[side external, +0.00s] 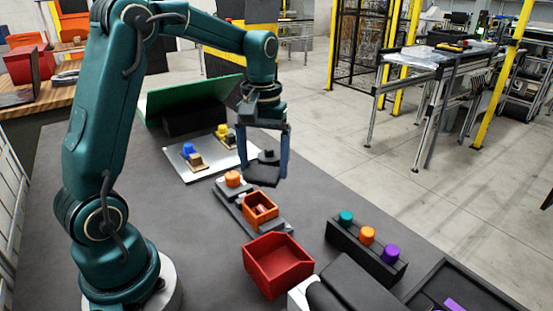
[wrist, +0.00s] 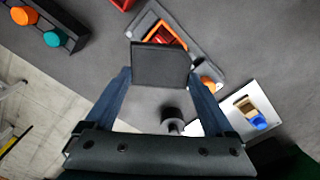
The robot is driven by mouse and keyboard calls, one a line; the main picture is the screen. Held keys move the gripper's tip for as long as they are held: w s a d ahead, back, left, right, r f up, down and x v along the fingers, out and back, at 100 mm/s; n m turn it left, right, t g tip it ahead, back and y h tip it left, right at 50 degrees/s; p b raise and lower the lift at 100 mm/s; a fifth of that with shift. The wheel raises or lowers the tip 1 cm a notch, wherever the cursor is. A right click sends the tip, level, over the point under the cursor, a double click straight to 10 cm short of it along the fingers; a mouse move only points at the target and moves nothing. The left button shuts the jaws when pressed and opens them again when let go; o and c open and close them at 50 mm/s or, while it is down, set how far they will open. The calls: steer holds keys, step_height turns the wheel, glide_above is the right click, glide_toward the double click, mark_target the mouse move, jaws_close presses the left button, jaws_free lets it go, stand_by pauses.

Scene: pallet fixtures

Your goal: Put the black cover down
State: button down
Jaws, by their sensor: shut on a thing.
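The black cover (side external: 264,174) is held between the fingers of my gripper (side external: 267,178), in the air above the table. In the wrist view it is a dark, flat square (wrist: 160,66) between the two blue fingertips (wrist: 160,82). My gripper is shut on it. Below and in front of it in the side view is a grey fixture plate (side external: 233,208) with an open orange box (side external: 260,206) and an orange round part (side external: 232,178). The orange box also shows in the wrist view (wrist: 148,33), just past the cover. Something reddish lies inside the box.
A red bin (side external: 277,265) stands nearer the camera. A black rack (side external: 366,249) holds teal, orange and purple knobs. A light plate (side external: 205,163) carries blue and yellow parts on small blocks. A green panel (side external: 190,98) stands behind. Bare table lies right of the cover.

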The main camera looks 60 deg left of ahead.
steer(key=w+a+n, duration=0.1)
steer(key=n, duration=1.8)
glide_above(313, 205)
step_height(313, 205, down, 7)
steer(key=shift+r, duration=0.1)
steer(key=shift+f, duration=1.95)
steer(key=shift+f, duration=0.1)
jaws_free()
